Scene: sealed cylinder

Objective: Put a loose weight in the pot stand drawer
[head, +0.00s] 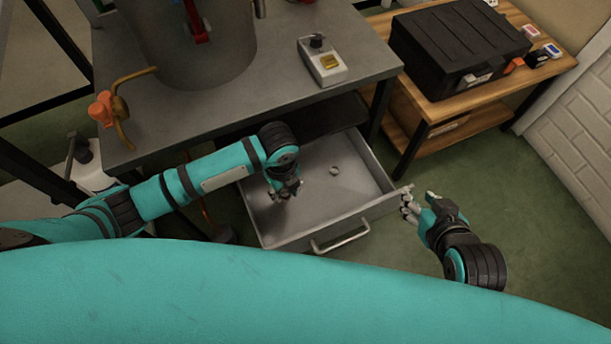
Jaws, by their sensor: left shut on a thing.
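The pot stand drawer (345,222) is pulled out below the grey stand top, with its bar handle at the front. A small round metallic thing (334,170) lies on its floor; I cannot tell whether it is a weight. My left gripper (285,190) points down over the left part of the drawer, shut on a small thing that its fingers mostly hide. I cannot make out that thing's shape. My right gripper (410,205) is just right of the drawer's front right corner, its fingers apart and empty.
A wooden shelf (480,112) with a black case (458,45) stands at the right. Green floor is clear between.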

